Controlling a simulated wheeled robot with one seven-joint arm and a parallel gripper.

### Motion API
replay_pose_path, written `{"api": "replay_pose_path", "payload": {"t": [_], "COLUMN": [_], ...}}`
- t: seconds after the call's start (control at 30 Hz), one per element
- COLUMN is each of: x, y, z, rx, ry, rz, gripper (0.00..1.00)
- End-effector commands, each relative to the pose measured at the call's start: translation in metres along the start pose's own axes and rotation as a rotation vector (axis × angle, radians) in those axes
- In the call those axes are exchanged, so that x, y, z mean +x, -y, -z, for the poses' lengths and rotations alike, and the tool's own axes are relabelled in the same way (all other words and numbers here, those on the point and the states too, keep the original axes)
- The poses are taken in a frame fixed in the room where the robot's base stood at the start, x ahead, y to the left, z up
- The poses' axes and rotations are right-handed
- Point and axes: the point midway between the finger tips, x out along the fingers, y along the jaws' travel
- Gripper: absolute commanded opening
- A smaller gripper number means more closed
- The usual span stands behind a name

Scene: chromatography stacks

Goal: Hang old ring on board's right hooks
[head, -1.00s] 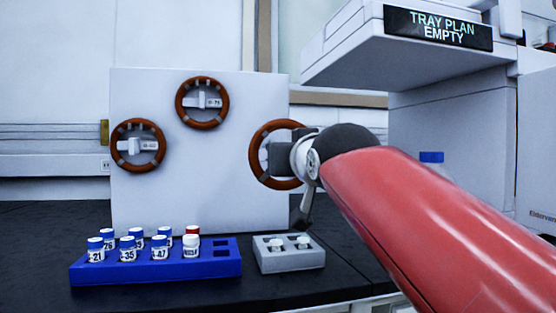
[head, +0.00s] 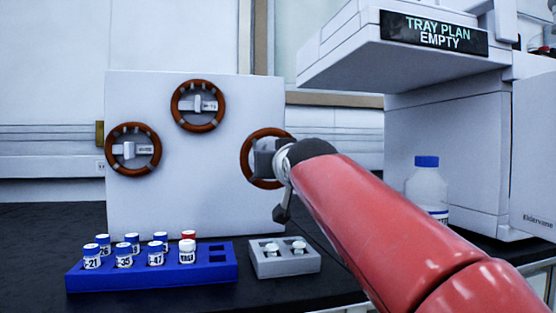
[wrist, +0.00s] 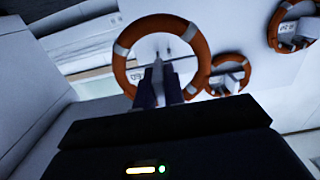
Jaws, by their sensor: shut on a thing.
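The white board (head: 200,205) stands at the back of the bench. An orange-brown ring with grey bands (head: 246,163) is at the board's right edge, in my gripper (head: 268,157). Small dark hooks (wrist: 166,54) show through the ring's opening. I cannot tell whether the ring touches the board or hooks. Two other rings hang on the board, one at top middle (head: 179,119) and one at left (head: 112,163), each around a labelled grey piece.
A blue rack (head: 150,279) with several capped vials and a grey block (head: 285,265) with two white-capped vials stand in front of the board.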

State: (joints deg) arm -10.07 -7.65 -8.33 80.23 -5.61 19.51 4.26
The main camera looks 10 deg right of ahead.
Motion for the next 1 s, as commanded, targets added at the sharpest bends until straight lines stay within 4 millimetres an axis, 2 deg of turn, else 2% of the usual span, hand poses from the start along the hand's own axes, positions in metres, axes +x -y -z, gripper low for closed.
{"api": "replay_pose_path", "payload": {"t": [1.0], "x": [0.082], "y": [0.000], "z": [0.005], "rx": [0.000], "ry": [0.000], "rz": [0.000], "gripper": [0.00]}}
